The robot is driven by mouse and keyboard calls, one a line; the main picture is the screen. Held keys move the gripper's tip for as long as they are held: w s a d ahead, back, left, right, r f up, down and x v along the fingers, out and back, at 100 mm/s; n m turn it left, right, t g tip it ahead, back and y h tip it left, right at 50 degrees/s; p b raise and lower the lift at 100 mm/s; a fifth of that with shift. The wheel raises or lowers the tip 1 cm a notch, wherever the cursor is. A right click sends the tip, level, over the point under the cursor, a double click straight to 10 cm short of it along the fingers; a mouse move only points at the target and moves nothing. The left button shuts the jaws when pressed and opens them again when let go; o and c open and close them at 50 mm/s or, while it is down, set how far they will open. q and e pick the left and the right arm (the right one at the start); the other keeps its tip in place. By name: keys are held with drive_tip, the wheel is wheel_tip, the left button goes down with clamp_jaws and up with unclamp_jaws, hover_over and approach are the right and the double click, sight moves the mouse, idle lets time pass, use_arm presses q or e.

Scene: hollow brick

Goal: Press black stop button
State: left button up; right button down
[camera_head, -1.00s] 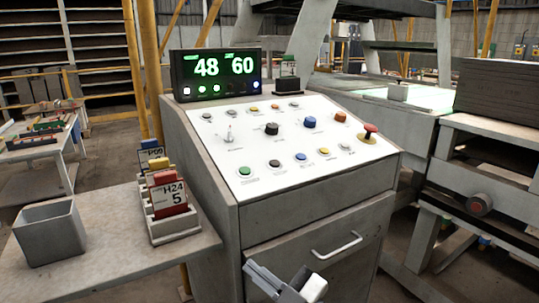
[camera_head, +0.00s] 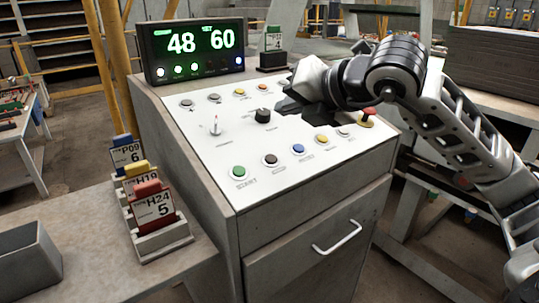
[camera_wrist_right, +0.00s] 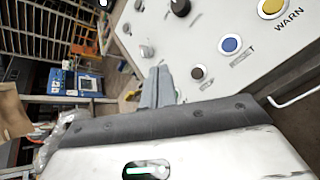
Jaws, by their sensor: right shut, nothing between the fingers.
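The sloped white control panel (camera_head: 205,150) carries a front row of buttons. The black stop button (camera_head: 270,159) is a small dark cap between the green start button (camera_head: 239,172) and a blue button (camera_head: 298,150). It also shows in the right wrist view (camera_wrist_right: 198,72), just right of the fingers. My right gripper (camera_head: 284,105) is over the panel's upper right part, shut and empty, apart from the stop button. Its grey fingers (camera_wrist_right: 160,88) show in the wrist view. My left gripper is not in view.
A black knob (camera_head: 263,116) and a toggle switch (camera_head: 215,127) stand up from the panel. A red mushroom button (camera_head: 369,113) is at the right, below my arm. A display (camera_head: 194,52) stands behind. A card rack (camera_head: 162,240) is on the left shelf.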

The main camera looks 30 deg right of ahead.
sight(271, 159)
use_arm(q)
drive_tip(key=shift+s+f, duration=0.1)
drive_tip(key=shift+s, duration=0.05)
